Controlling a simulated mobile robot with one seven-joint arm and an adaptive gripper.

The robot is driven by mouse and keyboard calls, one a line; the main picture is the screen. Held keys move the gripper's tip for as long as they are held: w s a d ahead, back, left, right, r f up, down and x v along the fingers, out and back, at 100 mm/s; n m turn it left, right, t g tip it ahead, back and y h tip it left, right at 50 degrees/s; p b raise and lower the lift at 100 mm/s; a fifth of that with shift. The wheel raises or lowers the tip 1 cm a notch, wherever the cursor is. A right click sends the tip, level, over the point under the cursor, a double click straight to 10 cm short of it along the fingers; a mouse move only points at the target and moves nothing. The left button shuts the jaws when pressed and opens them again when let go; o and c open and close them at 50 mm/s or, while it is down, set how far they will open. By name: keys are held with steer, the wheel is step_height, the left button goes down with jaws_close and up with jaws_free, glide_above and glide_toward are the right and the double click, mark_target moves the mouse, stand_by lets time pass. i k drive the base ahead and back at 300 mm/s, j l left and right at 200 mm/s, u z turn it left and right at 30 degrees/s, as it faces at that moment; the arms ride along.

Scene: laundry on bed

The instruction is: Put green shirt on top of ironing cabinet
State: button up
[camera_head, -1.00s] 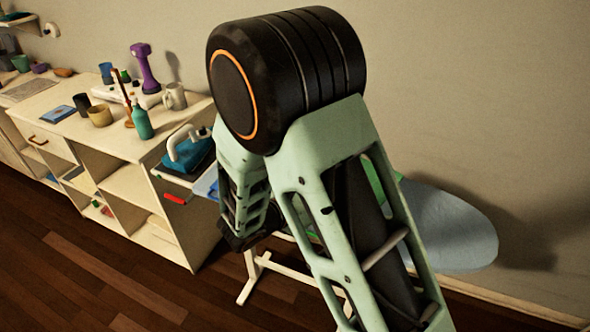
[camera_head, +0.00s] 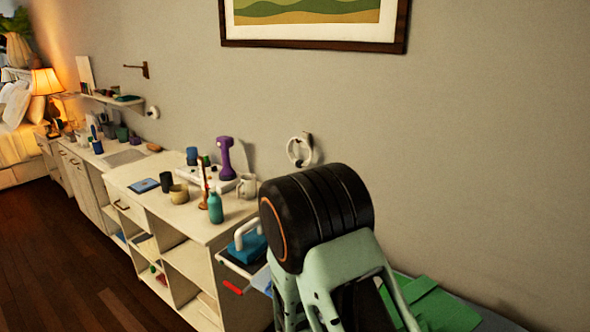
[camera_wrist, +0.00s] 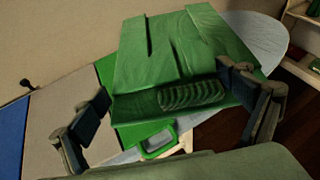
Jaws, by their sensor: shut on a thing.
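The green shirt (camera_wrist: 170,50) fills the middle of the wrist view, with a ribbed green part near its lower edge. The pale blue ironing board (camera_wrist: 262,38) shows beneath and beyond it. My gripper (camera_wrist: 170,112) has its two dark fingers widely spaced on either side of the shirt's near part, shut on it. In the head view my arm hides the gripper; green cloth (camera_head: 440,308) shows at the lower right. A white cabinet (camera_head: 188,228) with open shelves stands left of my arm; I cannot tell whether it is the ironing cabinet.
The cabinet top holds a purple dumbbell (camera_head: 225,160), a teal bottle (camera_head: 215,207), a white mug (camera_head: 247,186) and several cups. A blue iron (camera_head: 247,243) sits at the board's end. Open wood floor (camera_head: 60,260) lies at left.

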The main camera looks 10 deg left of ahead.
mark_target(148, 168)
steer(key=i+j+u, duration=0.2)
steer(key=j+u, duration=0.2)
steer(key=j, duration=0.2)
steer(key=i+j+u, duration=0.15)
steer(key=j+u, duration=0.35)
steer(key=i+j+u, duration=0.2)
steer(key=u, duration=0.3)
steer(key=i+j+u, duration=0.2)
steer(key=u, duration=0.25)
steer(key=i+j+u, duration=0.1)
steer(key=i+u, duration=0.4)
steer(key=i, duration=0.4)
steer(key=i+z, duration=0.3)
steer(key=i+j+z, duration=0.3)
steer(key=i, duration=0.15)
steer(key=i+j+z, duration=0.2)
steer(key=z, duration=0.25)
steer(key=i+j+z, duration=0.6)
steer(key=z, duration=0.3)
steer(key=i+j+z, duration=0.1)
steer(key=j+z, duration=0.35)
steer(key=j, duration=0.1)
